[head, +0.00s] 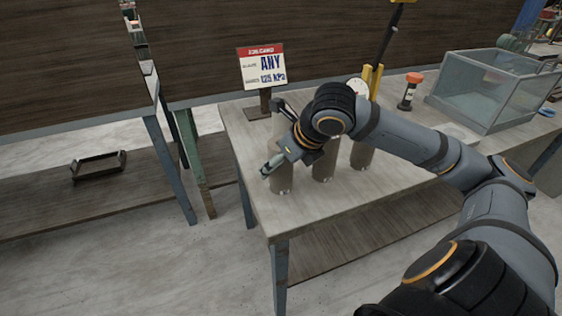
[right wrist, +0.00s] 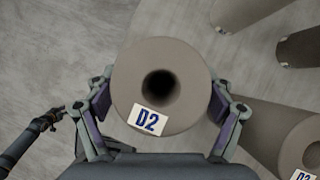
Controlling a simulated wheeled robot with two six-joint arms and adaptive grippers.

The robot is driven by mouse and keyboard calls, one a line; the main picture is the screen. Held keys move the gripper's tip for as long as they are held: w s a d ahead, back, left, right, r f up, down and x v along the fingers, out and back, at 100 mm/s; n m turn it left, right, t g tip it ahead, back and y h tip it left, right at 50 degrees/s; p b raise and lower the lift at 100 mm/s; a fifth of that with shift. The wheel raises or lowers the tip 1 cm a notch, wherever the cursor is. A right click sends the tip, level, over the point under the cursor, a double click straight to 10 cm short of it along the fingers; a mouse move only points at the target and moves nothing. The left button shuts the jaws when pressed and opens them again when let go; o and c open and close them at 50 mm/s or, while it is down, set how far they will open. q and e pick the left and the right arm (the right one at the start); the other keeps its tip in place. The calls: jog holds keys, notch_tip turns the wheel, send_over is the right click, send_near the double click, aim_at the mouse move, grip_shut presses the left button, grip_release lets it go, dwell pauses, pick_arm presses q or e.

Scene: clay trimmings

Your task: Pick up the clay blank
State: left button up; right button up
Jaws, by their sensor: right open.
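Several grey-brown clay cylinders stand upright on the table. The nearest clay blank (head: 282,182) is at the left front, with a second (head: 323,168) and a third (head: 362,155) to its right. My right gripper (head: 272,166) is at the top of the nearest one and partly hides it. In the right wrist view, a clay blank (right wrist: 186,78) with a dark central hole and a label reading D2 lies between the fingers of my open right gripper (right wrist: 163,100). I cannot tell whether the fingers touch it. My left gripper is not in view.
Another labelled cylinder (right wrist: 270,135) stands close to the right finger. A sign reading ANY, 125 kPa (head: 262,68) stands behind. The table (head: 315,215) is bare at the front.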

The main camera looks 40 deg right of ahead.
grip_shut()
dwell(0.5)
